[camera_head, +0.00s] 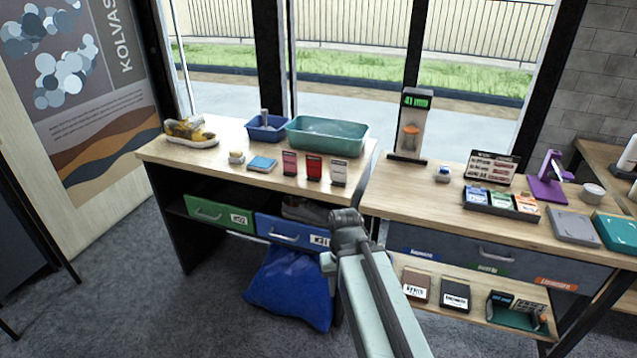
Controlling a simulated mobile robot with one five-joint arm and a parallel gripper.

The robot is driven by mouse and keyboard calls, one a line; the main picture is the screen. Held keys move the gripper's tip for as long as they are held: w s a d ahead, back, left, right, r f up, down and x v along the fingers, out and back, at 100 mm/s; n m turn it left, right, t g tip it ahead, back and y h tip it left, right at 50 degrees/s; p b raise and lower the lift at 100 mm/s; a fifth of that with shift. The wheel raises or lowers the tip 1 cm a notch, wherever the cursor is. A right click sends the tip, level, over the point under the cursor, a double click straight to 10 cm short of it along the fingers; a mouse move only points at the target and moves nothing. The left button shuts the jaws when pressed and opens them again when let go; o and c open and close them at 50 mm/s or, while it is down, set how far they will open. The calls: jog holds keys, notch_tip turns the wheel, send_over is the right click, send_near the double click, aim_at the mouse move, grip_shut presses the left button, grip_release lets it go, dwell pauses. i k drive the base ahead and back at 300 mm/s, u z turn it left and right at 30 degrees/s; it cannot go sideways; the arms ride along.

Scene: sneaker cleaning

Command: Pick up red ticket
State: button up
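The red ticket (313,168) stands upright near the front edge of the left wooden table (225,158). It is in the middle of a row of three, between a pink ticket (289,163) on its left and a pale grey ticket (338,173) on its right. My gripper (346,218) is the dark end of my pale arm, seen from behind in the middle of the picture. In the picture it appears below and right of the red ticket, apart from it. Its fingers are not clear, so I cannot tell whether it is open or shut.
Behind the tickets are a teal basin (327,137) and a blue tray (267,129). A dirty sneaker (190,131), a small round jar (236,157) and a blue pad (262,164) are to the left. The right table (404,195) holds a display stand (409,125). A blue bag (292,287) lies below.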

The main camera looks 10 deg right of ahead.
aim_at(313, 162)
jog(key=u, duration=0.15)
jog(key=i, duration=0.75)
jog(key=u, duration=0.7)
jog(key=i, duration=0.7)
jog(key=u, duration=0.5)
jog(key=k, duration=0.75)
jog(key=u, duration=0.2)
jog(key=i, duration=0.75)
jog(key=z, duration=0.1)
